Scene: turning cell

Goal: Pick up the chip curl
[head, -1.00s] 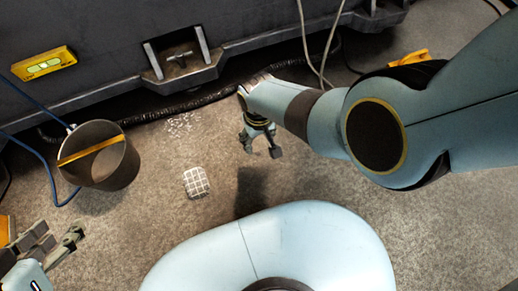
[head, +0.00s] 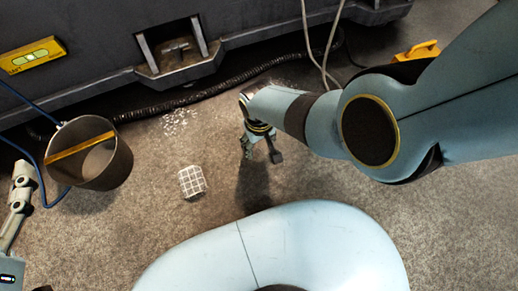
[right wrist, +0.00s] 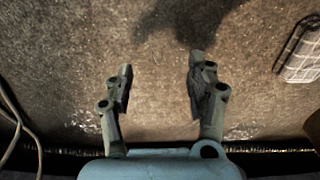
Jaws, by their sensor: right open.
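I cannot make out a single chip curl for certain. Small bright shavings (head: 180,120) lie scattered on the floor near the machine base, and some show in the right wrist view (right wrist: 240,131). My right gripper (head: 262,152) hangs over the floor to the right of the shavings, pointing down. In the right wrist view its two fingers (right wrist: 160,75) are spread with only bare floor between them. Part of my left gripper (head: 22,175) shows at the left edge; its jaws cannot be judged.
A white grid-patterned basket (head: 192,182) stands on the floor, left of my right gripper. A metal bucket (head: 110,165) with a yellow bar is farther left. A black ribbed hose (head: 215,88) runs along the dark machine base (head: 100,85).

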